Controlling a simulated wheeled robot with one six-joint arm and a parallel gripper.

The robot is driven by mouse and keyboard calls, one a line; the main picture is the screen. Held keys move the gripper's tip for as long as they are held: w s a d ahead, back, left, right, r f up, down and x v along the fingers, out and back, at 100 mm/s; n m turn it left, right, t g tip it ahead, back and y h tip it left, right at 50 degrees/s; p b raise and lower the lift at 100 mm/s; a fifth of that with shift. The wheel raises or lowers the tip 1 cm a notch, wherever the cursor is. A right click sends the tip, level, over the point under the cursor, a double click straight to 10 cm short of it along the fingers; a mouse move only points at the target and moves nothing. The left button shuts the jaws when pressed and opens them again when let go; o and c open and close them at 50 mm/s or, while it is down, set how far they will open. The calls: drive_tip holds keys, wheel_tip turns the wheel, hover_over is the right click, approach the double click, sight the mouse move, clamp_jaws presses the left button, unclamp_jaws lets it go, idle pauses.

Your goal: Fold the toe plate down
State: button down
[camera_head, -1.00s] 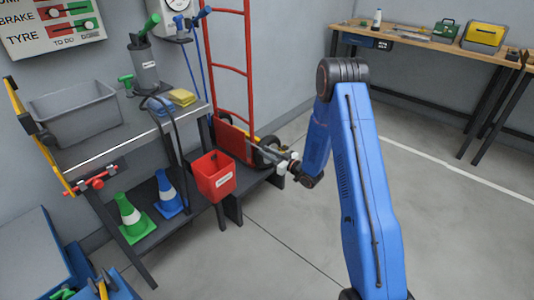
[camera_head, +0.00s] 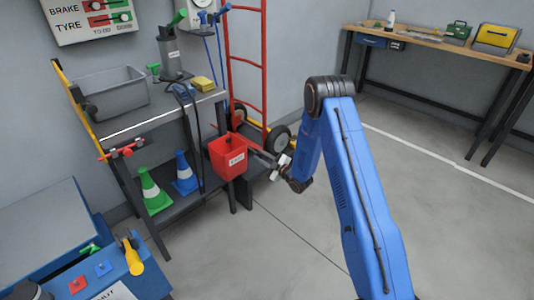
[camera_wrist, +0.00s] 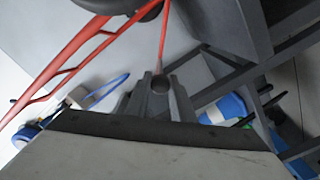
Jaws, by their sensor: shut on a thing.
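The red hand truck (camera_head: 264,62) stands upright against the wall, its wheels (camera_head: 280,138) on the low dark platform. In the wrist view its red rails (camera_wrist: 72,60) run across the upper left. My gripper (camera_head: 268,160) is low in front of the truck, beside the red bin. In the wrist view my gripper (camera_wrist: 160,98) is shut on the toe plate (camera_wrist: 163,42), which shows as a thin red strip, nearly edge-on. In the head view the plate is mostly hidden by the bin and my gripper, so its exact angle is unclear.
The red bin (camera_head: 227,156) hangs close left of my gripper. A shelf (camera_head: 165,118) holds a grey tub (camera_head: 110,92), with green (camera_head: 154,192) and blue cones (camera_head: 185,174) below. A blue cabinet (camera_head: 60,240) is at lower left, a workbench (camera_head: 430,40) at back right. The floor right is clear.

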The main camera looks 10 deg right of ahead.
drive_tip(key=s+a+f+n, duration=0.1)
drive_tip(key=f+n, duration=0.3)
drive_tip(key=f, duration=0.1)
drive_tip(key=s+a+f+n, duration=0.1)
drive_tip(key=a+f+n, duration=0.1)
drive_tip(key=f+n, duration=0.2)
drive_tip(key=shift+s+a+f+n, duration=0.3)
drive_tip(key=shift+f+n, duration=0.1)
drive_tip(key=shift+f, duration=0.45)
drive_tip(key=c, duration=1.6)
unclamp_jaws()
drive_tip(key=shift+f, duration=0.1)
drive_tip(key=shift+o, duration=0.2)
drive_tip(key=shift+s, duration=0.1)
drive_tip(key=v, duration=1.7)
drive_tip(key=shift+d, duration=0.15)
